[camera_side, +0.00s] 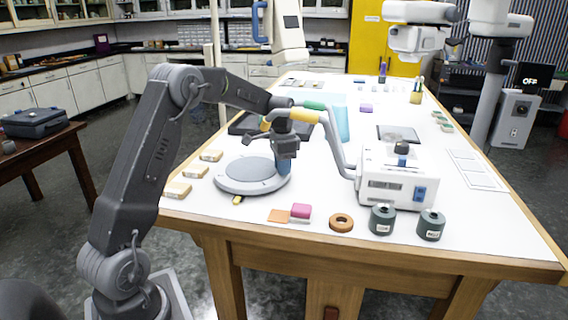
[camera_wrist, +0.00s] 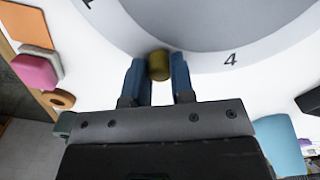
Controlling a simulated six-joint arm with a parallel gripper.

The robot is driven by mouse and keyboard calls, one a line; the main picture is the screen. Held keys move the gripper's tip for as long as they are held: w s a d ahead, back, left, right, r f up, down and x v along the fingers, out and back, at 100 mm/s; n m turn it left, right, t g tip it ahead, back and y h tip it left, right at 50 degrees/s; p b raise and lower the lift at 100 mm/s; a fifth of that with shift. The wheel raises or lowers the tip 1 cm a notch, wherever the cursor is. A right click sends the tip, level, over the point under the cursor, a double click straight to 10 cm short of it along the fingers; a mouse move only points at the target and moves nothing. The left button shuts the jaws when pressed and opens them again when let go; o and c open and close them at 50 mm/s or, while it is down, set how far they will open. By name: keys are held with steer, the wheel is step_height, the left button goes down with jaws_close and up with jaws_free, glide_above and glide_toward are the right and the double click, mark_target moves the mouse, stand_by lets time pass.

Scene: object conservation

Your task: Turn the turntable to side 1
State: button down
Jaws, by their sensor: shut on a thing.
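The turntable (camera_side: 232,184) is a round grey disc near the left front of the white table. In the wrist view, part of its pale rim (camera_wrist: 205,52) arcs across the top. The rim bears a 4 right of my gripper and a partly cut-off mark at the upper left that I cannot read. My gripper (camera_side: 284,167) is at the turntable's right side. In the wrist view, its blue fingers (camera_wrist: 159,76) are shut on a small brass-coloured knob (camera_wrist: 158,65) at the rim. The knob is hidden in the side view.
A yellow marker (camera_side: 238,200) lies at the turntable's front edge. An orange square (camera_side: 279,215), a pink block (camera_side: 301,211), a brown ring (camera_side: 341,222) and dark weights (camera_side: 383,219) lie along the front. A white machine (camera_side: 395,182) stands to the right. Several tan blocks (camera_side: 194,172) lie left.

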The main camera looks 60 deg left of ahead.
steer(key=c, duration=1)
jaws_free()
steer(key=shift+r, duration=0.1)
step_height(320, 180, up, 14)
steer(key=shift+f, duration=0.15)
